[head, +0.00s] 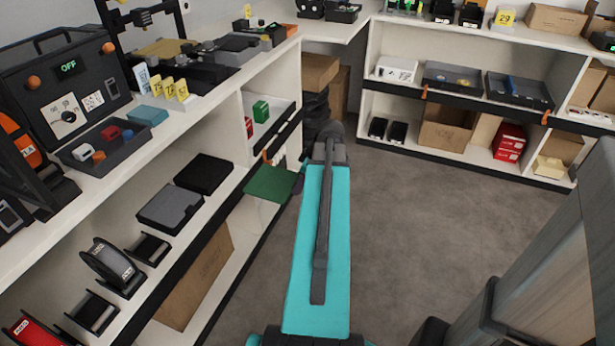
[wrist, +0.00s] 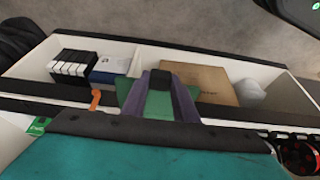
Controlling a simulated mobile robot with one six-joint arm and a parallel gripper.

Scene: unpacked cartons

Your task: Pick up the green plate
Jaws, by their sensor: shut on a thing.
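The green plate (head: 272,184) shows in the head view just left of my teal arm, near the front edge of the left shelf unit. It looks roughly flat, and its right end is hidden by the arm. In the wrist view, part of the green plate (wrist: 159,105) sits between the two dark purplish fingers of my gripper (wrist: 160,98). My gripper is shut on it. Whether the plate still touches the shelf cannot be told.
The left shelf unit holds a black box (head: 204,173), a grey box (head: 170,208) and spools (head: 110,262). A green box (head: 261,111) stands in an upper compartment. Another shelf unit (head: 480,103) stands at the back. The grey floor (head: 420,200) between them is open.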

